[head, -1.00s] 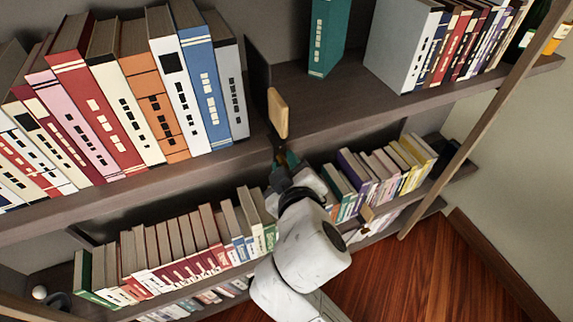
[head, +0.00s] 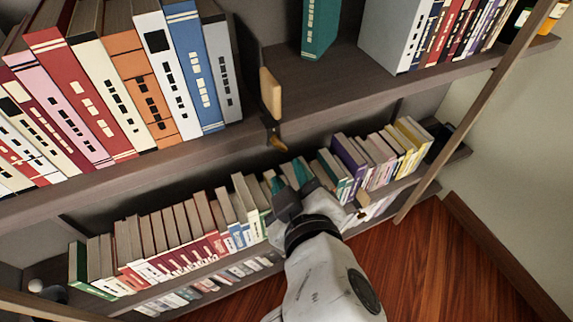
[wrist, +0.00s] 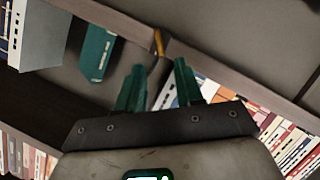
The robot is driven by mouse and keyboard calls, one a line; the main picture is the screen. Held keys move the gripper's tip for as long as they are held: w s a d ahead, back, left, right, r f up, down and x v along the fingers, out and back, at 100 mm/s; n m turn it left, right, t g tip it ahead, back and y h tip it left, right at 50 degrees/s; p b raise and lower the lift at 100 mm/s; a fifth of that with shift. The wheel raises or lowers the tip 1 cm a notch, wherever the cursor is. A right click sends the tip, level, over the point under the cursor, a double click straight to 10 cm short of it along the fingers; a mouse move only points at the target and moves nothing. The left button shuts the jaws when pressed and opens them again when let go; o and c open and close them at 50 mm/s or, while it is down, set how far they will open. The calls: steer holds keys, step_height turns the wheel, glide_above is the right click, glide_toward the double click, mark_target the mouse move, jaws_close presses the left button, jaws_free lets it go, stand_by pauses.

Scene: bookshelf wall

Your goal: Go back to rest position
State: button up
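My gripper (head: 289,174) is in front of the lower row of books, below the upper shelf's front edge. Its two teal fingers stand apart with nothing between them, as the wrist view also shows (wrist: 159,72). My white arm reaches up to it from the bottom of the head view. A teal book (head: 320,28) stands upright on the upper shelf, apart from the gripper; it also shows in the wrist view (wrist: 97,52).
The upper shelf (head: 330,95) holds large books (head: 105,85) at left and a grey-white book (head: 397,35) at right. A wooden-faced bookend (head: 270,93) stands at its front edge. Small books (head: 180,232) fill the lower shelf. Wooden floor (head: 420,270) is open at lower right.

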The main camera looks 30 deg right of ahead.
steer(key=shift+s+a+r, duration=0.1)
steer(key=shift+s+r, duration=0.05)
steer(key=shift+s, duration=0.3)
steer(key=s+d+f+m+g, duration=0.1)
steer(key=s+d+f+g, duration=0.1)
steer(key=d+f+g, duration=0.45)
steer(key=s+d+f+m+g, duration=0.1)
steer(key=s+d+f, duration=0.2)
steer(key=f, duration=0.6)
steer(key=s+d+f+m+g+y, duration=0.2)
steer(key=s+f+g+y, duration=0.2)
steer(key=s+f, duration=0.7)
steer(key=shift+s+d+g, duration=0.35)
steer(key=shift+s+g, duration=0.05)
steer(key=shift+g, duration=0.25)
steer(key=shift+w+f, duration=0.1)
